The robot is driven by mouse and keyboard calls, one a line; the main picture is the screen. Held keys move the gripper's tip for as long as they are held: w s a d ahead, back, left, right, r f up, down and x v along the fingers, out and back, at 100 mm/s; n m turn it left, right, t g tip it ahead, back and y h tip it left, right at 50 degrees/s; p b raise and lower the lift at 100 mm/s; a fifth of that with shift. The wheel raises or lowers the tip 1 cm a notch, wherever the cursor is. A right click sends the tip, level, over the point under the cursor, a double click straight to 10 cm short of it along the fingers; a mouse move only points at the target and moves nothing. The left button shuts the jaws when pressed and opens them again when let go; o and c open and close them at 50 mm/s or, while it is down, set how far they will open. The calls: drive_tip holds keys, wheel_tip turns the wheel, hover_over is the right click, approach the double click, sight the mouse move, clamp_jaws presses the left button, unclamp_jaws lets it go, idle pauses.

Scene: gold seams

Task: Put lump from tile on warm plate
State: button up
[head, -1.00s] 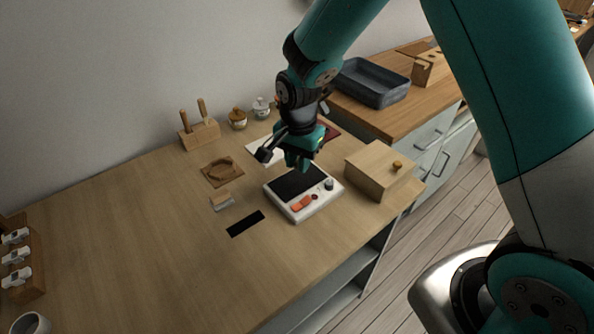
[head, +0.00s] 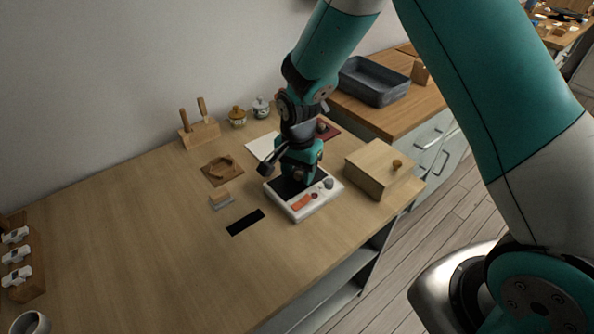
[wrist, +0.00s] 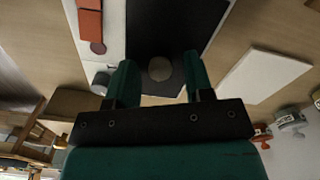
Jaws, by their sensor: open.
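The warm plate is a white device (head: 300,215) with a black top (head: 283,190), orange switch and dark knob. My gripper (head: 298,182) is low over it and hides part of the black top. In the wrist view my gripper (wrist: 159,62) is open, a finger on each side of a small round grey-brown lump (wrist: 160,68). The lump appears on the black top (wrist: 165,25), with visible gaps to both fingers. The lump is hidden in the head view. A flat white tile (head: 262,147) lies behind the device; it looks bare in the wrist view (wrist: 265,75).
A small block on a grey base (head: 221,199), a wooden mould (head: 222,170) and a black strip (head: 245,222) lie left. Jars (head: 237,117) stand behind. The table's left-middle is clear.

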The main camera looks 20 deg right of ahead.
sight(298, 174)
wheel_tip(298, 174, up, 12)
drive_tip(key=s+a+r+n+y, duration=0.2)
drive_tip(key=s+r+n, duration=0.3)
drive_tip(key=s+n, duration=0.3)
drive_tip(key=s+a+r+n+y, duration=0.2)
drive_tip(key=s+r+n, duration=0.4)
drive_tip(key=s, duration=1)
drive_tip(key=n, duration=0.3)
drive_tip(key=shift+s+b, duration=0.25)
drive_tip(key=shift+b, duration=0.05)
